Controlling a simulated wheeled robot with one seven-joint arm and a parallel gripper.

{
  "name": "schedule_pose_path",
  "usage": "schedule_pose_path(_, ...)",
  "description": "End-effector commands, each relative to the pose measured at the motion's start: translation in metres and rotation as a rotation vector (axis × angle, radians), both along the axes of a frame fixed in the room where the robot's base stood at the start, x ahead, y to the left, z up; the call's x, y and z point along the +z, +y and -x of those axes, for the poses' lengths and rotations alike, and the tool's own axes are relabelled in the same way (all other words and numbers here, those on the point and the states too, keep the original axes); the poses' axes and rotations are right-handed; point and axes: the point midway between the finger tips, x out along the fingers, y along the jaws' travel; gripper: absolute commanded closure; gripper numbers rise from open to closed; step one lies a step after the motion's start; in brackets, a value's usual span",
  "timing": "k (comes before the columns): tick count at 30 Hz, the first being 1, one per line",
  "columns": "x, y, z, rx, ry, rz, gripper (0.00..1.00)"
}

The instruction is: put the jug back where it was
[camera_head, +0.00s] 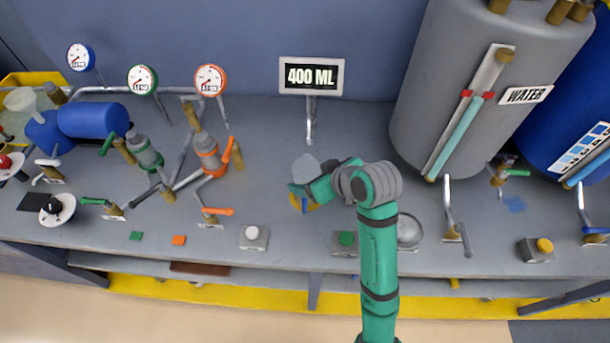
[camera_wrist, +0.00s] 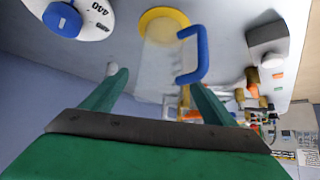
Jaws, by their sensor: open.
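The jug (camera_wrist: 165,50) shows in the wrist view as a clear body with a yellow round end and a blue handle (camera_wrist: 203,52) on its right side. My gripper (camera_wrist: 155,80) is open, its two green fingers spread to either side of the jug's body. I cannot tell whether either finger touches it. In the head view my gripper (camera_head: 306,190) is low over the middle of the bench, left of my wrist. There the jug is mostly hidden behind it, with small yellow and blue bits (camera_head: 308,206) showing below.
A display (camera_head: 311,76) reading 400 ML stands behind. The grey WATER tank (camera_head: 470,90) is to the right. Button boxes (camera_head: 253,237) and (camera_head: 345,242) line the front edge. Valves, gauges and a blue cylinder (camera_head: 93,120) crowd the left. Bench space around the gripper's left is clear.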

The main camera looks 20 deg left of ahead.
Motion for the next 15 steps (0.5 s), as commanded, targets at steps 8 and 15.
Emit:
schedule_pose_path(8,0.031,-0.025,0.015,-0.001,-0.002,0.0,0.2)
schedule_pose_path(15,0.039,-0.031,0.02,0.001,-0.002,0.001,0.2)
